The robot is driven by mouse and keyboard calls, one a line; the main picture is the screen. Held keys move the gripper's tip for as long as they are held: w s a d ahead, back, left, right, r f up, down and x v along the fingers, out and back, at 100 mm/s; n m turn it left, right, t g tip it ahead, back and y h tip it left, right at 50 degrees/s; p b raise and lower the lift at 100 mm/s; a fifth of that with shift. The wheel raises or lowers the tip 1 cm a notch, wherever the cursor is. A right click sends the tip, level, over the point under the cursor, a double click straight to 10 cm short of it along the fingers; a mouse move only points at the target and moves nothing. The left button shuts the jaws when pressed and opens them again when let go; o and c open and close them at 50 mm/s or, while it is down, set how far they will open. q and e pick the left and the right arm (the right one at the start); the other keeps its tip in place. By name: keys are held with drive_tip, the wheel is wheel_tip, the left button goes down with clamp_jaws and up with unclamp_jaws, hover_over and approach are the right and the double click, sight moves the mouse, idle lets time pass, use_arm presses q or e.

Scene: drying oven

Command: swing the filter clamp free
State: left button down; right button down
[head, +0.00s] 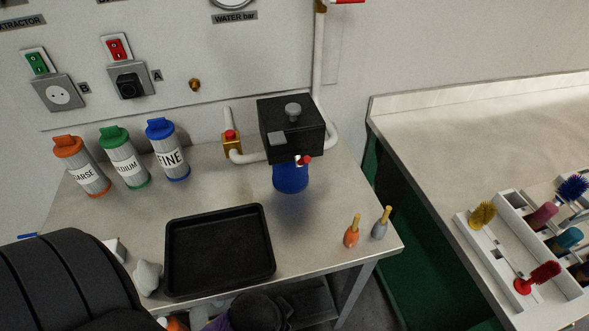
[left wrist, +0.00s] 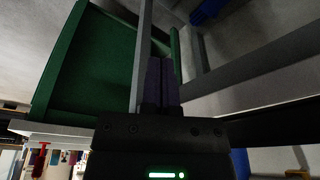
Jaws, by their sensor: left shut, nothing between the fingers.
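The filter unit (head: 291,130) stands at the back of the steel table, a black box-shaped head with a round grey knob on top. Its blue bowl (head: 290,178) hangs below. A grey tab (head: 277,140) sits on the head's front edge, and a small red-and-white part (head: 303,161) shows by the bowl's top. I cannot tell which part is the clamp. My left gripper (left wrist: 161,80) is shut and empty in the left wrist view, its dark purple fingers together. It is away from the filter, with table legs and a green panel beyond it. My right gripper is not seen.
A black tray (head: 219,292) lies on the table's front. COARSE (head: 82,168), MEDIUM (head: 125,160) and FINE (head: 168,150) cartridges stand at the back left. Two small handled tools (head: 352,232) are at the right. White pipes and a red-topped brass valve (head: 232,145) flank the filter.

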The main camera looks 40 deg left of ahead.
sight(302, 162)
use_arm(q)
drive_tip(key=w+r+n+t, duration=0.2)
drive_tip(key=w+t, duration=0.1)
drive_tip(key=w, duration=0.1)
drive_tip(key=w+a+r+n+t+h, duration=0.1)
drive_tip(key=w+r+t, duration=0.2)
drive_tip(key=w+a+r+n+t+h, duration=0.1)
drive_tip(key=w+r+n+t, duration=0.1)
drive_tip(key=w+r+t, duration=0.1)
drive_tip(key=shift+w+a+r+n+t, duration=0.15)
drive_tip(key=shift+w+t, duration=0.1)
drive_tip(key=shift+w, duration=0.15)
drive_tip(key=shift+w+a+r+n+t, duration=0.15)
drive_tip(key=shift+w+t, duration=0.1)
drive_tip(key=shift+w, duration=0.15)
drive_tip(key=a+r+n+t, duration=0.1)
drive_tip(key=w+a+r+n+t, duration=0.1)
drive_tip(key=t, duration=0.1)
drive_tip(key=a+r+n+t, duration=0.1)
drive_tip(key=a, duration=0.1)
drive_tip(key=shift+w+t+h, duration=0.35)
drive_tip(key=shift+t+h, duration=0.05)
drive_tip(key=s+a+r+n+t, duration=0.2)
drive_tip(key=a+r+n+t, duration=0.1)
drive_tip(key=a+r+t, duration=0.2)
drive_tip(key=x, duration=1)
drive_tip(key=shift+h, duration=0.3)
drive_tip(key=shift+w, duration=0.1)
